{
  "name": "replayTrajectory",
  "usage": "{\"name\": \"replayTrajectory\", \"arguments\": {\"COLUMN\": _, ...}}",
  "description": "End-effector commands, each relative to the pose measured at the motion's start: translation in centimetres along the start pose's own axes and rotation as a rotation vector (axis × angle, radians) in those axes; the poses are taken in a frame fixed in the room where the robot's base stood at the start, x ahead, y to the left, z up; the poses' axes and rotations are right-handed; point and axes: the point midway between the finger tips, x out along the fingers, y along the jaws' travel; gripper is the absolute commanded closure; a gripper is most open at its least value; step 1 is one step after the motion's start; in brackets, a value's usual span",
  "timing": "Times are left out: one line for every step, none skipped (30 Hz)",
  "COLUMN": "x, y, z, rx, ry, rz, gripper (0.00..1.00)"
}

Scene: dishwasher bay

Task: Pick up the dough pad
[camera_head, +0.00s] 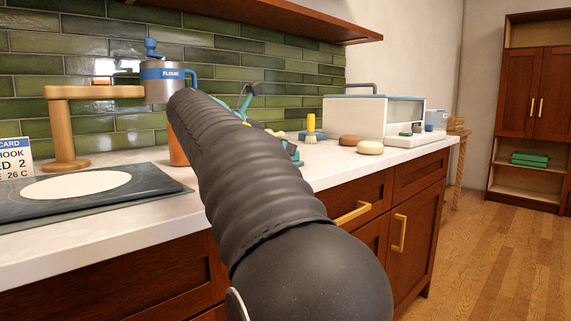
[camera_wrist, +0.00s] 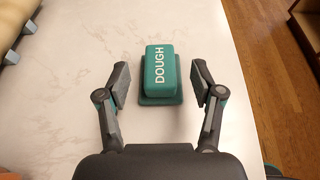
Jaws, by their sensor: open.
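The dough pad (camera_wrist: 160,72) is a teal block with a wider base and the white word DOUGH on top. It rests on the pale counter in the wrist view. My gripper (camera_wrist: 161,82) is open, with one finger to the left of the pad and one to the right, and a gap shows on each side. Nothing is held. In the head view my dark arm reaches over the counter and hides much of the gripper area, and I cannot make out the pad there.
The white counter (camera_head: 325,177) has a white box (camera_head: 365,117), two round buns (camera_head: 370,147) and a brush (camera_head: 311,128) beyond my arm. The counter edge drops to wood floor (camera_wrist: 265,60).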

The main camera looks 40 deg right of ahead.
Motion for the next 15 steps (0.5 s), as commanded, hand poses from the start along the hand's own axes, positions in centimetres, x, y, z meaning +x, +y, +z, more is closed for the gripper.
{"name": "replayTrajectory", "arguments": {"x": 0.6, "y": -0.1, "z": -0.1, "rx": 0.001, "ry": 0.001, "rz": -0.003, "gripper": 0.33}}
{"name": "replayTrajectory", "arguments": {"x": 0.8, "y": -0.1, "z": 0.0, "rx": 0.001, "ry": 0.001, "rz": -0.003, "gripper": 0.33}}
{"name": "replayTrajectory", "arguments": {"x": 0.9, "y": -0.1, "z": 0.0, "rx": 0.001, "ry": 0.001, "rz": -0.003, "gripper": 0.33}}
{"name": "replayTrajectory", "arguments": {"x": 1.1, "y": -0.1, "z": 0.0, "rx": 0.001, "ry": 0.0, "rz": -0.003, "gripper": 0.33}}
{"name": "replayTrajectory", "arguments": {"x": 1.1, "y": -0.1, "z": 0.0, "rx": 0.002, "ry": 0.0, "rz": -0.002, "gripper": 0.33}}
{"name": "replayTrajectory", "arguments": {"x": 1.3, "y": -0.1, "z": 0.0, "rx": 0.002, "ry": 0.0, "rz": -0.002, "gripper": 0.33}}
{"name": "replayTrajectory", "arguments": {"x": 1.4, "y": -0.1, "z": 0.0, "rx": 0.002, "ry": 0.0, "rz": -0.002, "gripper": 0.33}}
{"name": "replayTrajectory", "arguments": {"x": 1.6, "y": -0.1, "z": 0.0, "rx": 0.002, "ry": 0.0, "rz": -0.003, "gripper": 0.33}}
{"name": "replayTrajectory", "arguments": {"x": 2.0, "y": -0.1, "z": -0.1, "rx": 0.002, "ry": 0.0, "rz": -0.004, "gripper": 0.33}}
{"name": "replayTrajectory", "arguments": {"x": 2.3, "y": -0.1, "z": -0.1, "rx": 0.002, "ry": 0.0, "rz": -0.005, "gripper": 0.33}}
{"name": "replayTrajectory", "arguments": {"x": 2.7, "y": -0.1, "z": -0.1, "rx": 0.003, "ry": 0.0, "rz": -0.006, "gripper": 0.33}}
{"name": "replayTrajectory", "arguments": {"x": 3.2, "y": -0.1, "z": -0.2, "rx": 0.002, "ry": 0.0, "rz": -0.006, "gripper": 0.33}}
{"name": "replayTrajectory", "arguments": {"x": 3.7, "y": -0.1, "z": -0.2, "rx": 0.002, "ry": 0.0, "rz": -0.006, "gripper": 0.33}}
{"name": "replayTrajectory", "arguments": {"x": 4.2, "y": -0.1, "z": -0.3, "rx": 0.002, "ry": 0.0, "rz": -0.007, "gripper": 0.33}}
{"name": "replayTrajectory", "arguments": {"x": 4.8, "y": -0.1, "z": -0.3, "rx": 0.002, "ry": 0.0, "rz": -0.008, "gripper": 0.33}}
